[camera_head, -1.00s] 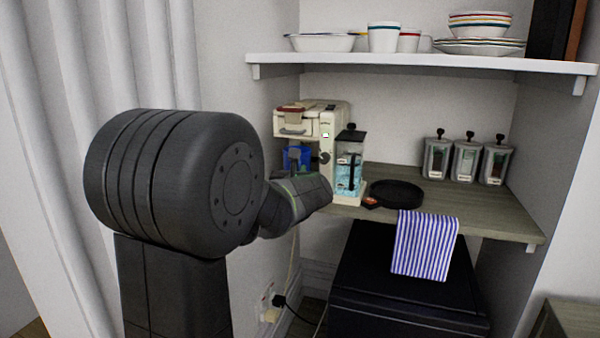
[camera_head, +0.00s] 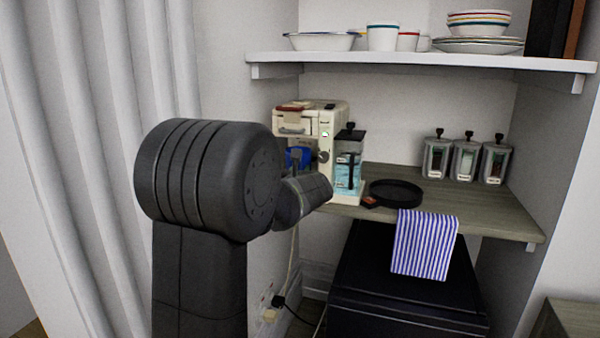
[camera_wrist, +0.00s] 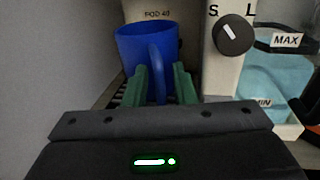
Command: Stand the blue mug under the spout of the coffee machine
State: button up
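The blue mug (camera_wrist: 140,48) is upright in the wrist view, with its handle toward me. My gripper (camera_wrist: 161,75) has its two green fingers on either side of the handle and looks shut on it. The coffee machine (camera_head: 327,118) is cream, at the left end of the counter. The mug also shows in the head view (camera_head: 305,154), partly hidden by my arm, below the machine's overhanging top. A slatted drip tray (camera_wrist: 117,93) shows beside and under the mug. Whether the mug's base touches it is hidden. The spout is not visible.
The machine's dial (camera_wrist: 233,34) and its clear water tank (camera_head: 349,165) stand close right of the mug. A black pan (camera_head: 396,192), a striped towel (camera_head: 425,245) and several canisters (camera_head: 466,158) are further right. A wall is close on the left.

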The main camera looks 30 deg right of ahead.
jog(key=shift+o, duration=0.2)
jog(key=shift+r, duration=0.1)
jog(key=shift+r+p, duration=0.15)
jog(key=shift+p, duration=0.15)
jog(key=v, duration=1.2)
dwell(1.4)
